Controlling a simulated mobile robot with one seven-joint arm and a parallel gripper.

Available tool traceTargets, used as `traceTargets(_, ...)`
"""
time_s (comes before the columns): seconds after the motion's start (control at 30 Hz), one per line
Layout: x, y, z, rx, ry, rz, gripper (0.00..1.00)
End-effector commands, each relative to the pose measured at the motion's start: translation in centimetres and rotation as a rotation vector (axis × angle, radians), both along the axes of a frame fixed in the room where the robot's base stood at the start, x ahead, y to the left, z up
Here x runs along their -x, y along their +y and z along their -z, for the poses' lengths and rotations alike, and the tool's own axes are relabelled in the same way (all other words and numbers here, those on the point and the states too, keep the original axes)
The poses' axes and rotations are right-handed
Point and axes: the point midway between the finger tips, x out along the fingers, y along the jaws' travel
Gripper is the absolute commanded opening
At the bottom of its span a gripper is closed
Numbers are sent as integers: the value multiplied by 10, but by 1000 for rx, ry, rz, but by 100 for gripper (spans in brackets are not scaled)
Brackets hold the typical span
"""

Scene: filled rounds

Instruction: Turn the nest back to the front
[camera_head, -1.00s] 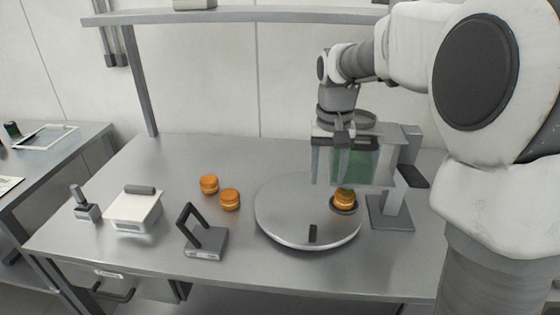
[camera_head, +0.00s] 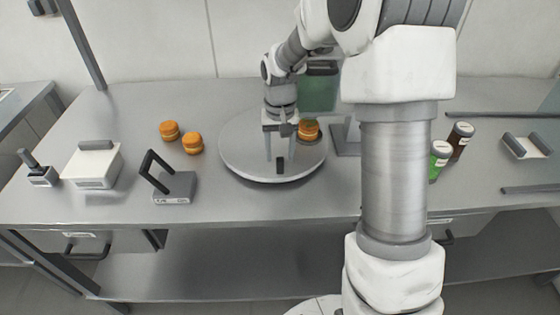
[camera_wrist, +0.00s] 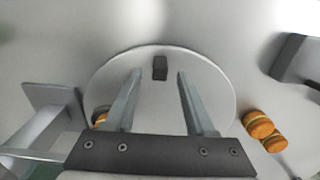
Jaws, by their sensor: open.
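A round grey turntable (camera_head: 240,150) lies on the steel bench, with a short dark peg (camera_head: 280,166) upright near its front edge. The nest (camera_head: 318,139), a dark shallow ring, sits on the turntable's right side with an orange sandwich-like round (camera_head: 308,128) in it. In the wrist view the round (camera_wrist: 100,117) is partly hidden by a finger. My gripper (camera_head: 282,155) is open and empty, pointing down over the turntable's front half. In the wrist view the peg (camera_wrist: 160,67) shows between the two fingertips; I cannot tell whether they touch it.
A dispenser with a green container (camera_head: 318,94) stands behind the turntable's right side. A grey angled device (camera_head: 172,187) stands close on the left, with two orange rounds (camera_head: 192,143) behind it. A white box (camera_head: 93,165) and bottles (camera_head: 439,158) are further off.

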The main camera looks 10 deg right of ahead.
Motion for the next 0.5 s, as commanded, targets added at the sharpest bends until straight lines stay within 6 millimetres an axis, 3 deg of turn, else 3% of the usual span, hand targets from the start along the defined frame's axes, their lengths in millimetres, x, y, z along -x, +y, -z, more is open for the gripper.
traceTargets(0.2,0,0,27,1,1,-1,55)
traceTargets(0.5,0,0,33,0,-1,-1,55)
